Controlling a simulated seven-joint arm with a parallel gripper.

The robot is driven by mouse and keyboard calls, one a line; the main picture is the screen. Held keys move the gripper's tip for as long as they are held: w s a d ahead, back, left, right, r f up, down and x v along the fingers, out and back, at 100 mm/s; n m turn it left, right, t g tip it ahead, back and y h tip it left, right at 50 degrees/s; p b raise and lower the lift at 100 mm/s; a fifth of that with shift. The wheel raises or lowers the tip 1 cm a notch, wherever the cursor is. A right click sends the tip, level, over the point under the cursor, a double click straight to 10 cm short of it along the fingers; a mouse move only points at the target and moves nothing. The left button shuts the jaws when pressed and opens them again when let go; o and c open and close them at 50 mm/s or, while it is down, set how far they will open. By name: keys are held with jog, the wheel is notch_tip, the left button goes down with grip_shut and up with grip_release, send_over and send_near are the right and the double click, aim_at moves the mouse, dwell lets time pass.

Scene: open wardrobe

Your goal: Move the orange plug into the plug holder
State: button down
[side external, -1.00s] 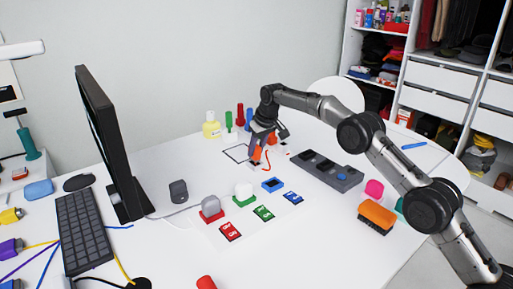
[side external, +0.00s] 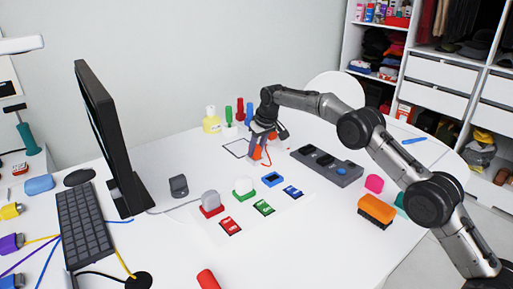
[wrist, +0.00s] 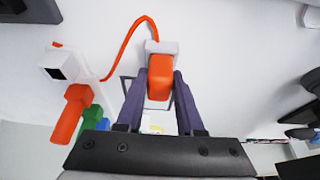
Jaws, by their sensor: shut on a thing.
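The orange plug (wrist: 160,78) has a pale grey head (wrist: 161,47) and a thin orange cord curving away to the left. My gripper (wrist: 160,85) is shut on its orange body, one finger on each side. In the side view, my gripper (side external: 258,150) is low over the far part of the white table, and the plug is partly hidden by it. A long dark grey block (side external: 325,168) with dark recesses and a blue round spot lies to its right; I cannot tell if it is the plug holder. A white block with a black square (wrist: 57,68) sits left of the plug in the wrist view.
Coloured pads with small objects (side external: 243,187) lie in front. A monitor (side external: 103,135) and keyboard (side external: 88,225) are at left. An orange brush (side external: 376,211) is at right.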

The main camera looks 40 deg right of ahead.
jog(key=shift+c, duration=2.3)
grip_release()
jog(key=shift+f, duration=0.2)
jog(key=v, duration=1.4)
